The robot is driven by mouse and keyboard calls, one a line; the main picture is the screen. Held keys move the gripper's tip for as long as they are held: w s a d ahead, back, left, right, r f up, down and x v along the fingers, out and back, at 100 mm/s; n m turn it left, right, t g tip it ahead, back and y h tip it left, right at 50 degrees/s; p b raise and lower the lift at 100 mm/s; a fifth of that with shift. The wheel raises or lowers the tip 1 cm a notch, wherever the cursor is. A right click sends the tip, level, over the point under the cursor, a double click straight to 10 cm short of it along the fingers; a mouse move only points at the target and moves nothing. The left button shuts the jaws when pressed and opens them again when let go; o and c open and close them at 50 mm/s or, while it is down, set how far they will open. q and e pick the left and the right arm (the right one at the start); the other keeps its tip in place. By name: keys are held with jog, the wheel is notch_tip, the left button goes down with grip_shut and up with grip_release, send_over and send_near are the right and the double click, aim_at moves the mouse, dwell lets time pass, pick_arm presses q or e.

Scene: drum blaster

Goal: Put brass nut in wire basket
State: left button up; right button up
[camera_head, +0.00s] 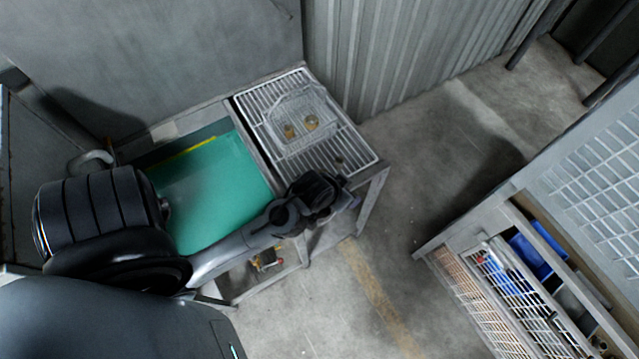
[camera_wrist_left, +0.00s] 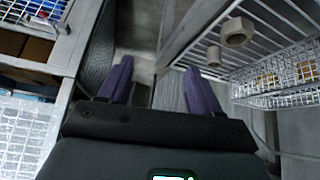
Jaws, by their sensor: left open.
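The wire basket (camera_head: 301,104) stands on the slatted rack and holds two brass-coloured pieces (camera_head: 311,122). It also shows at the right of the left wrist view (camera_wrist_left: 284,82). A dull hex nut (camera_wrist_left: 237,32) is on the rack outside the basket, with a smaller cylindrical piece (camera_wrist_left: 213,56) close by. In the head view a small brownish piece (camera_head: 340,160) lies near the rack's front edge; I cannot tell which of the two it is. My left gripper (camera_wrist_left: 158,82) is open and empty, with purple fingers, beside the rack's front edge. My right gripper is not in view.
The slatted rack (camera_head: 266,131) adjoins a green panel (camera_head: 210,190) on the same bench. A cabinet (camera_head: 520,225) with wire-fronted drawers stands at the right. A corrugated wall (camera_head: 400,45) rises behind the rack. Open concrete floor (camera_head: 410,195) lies between bench and cabinet.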

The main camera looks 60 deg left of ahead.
pick_arm(q)
jog(key=s+d+m+g, duration=0.1)
jog(key=s+d+m, duration=0.1)
jog(key=s, duration=0.4)
jog(key=s+d+r+m+g+h, duration=0.1)
jog(key=s+d+m+g, duration=0.1)
jog(key=s+d, duration=0.3)
jog(key=shift+s+r, duration=0.3)
jog(key=shift+s, duration=0.2)
jog(key=shift+r, duration=0.1)
notch_tip(320, 180, up, 18)
jog(key=p, duration=1.8)
jog(key=shift+r+p, duration=0.25)
jog(key=shift+p, duration=0.05)
jog(key=shift+f, duration=0.1)
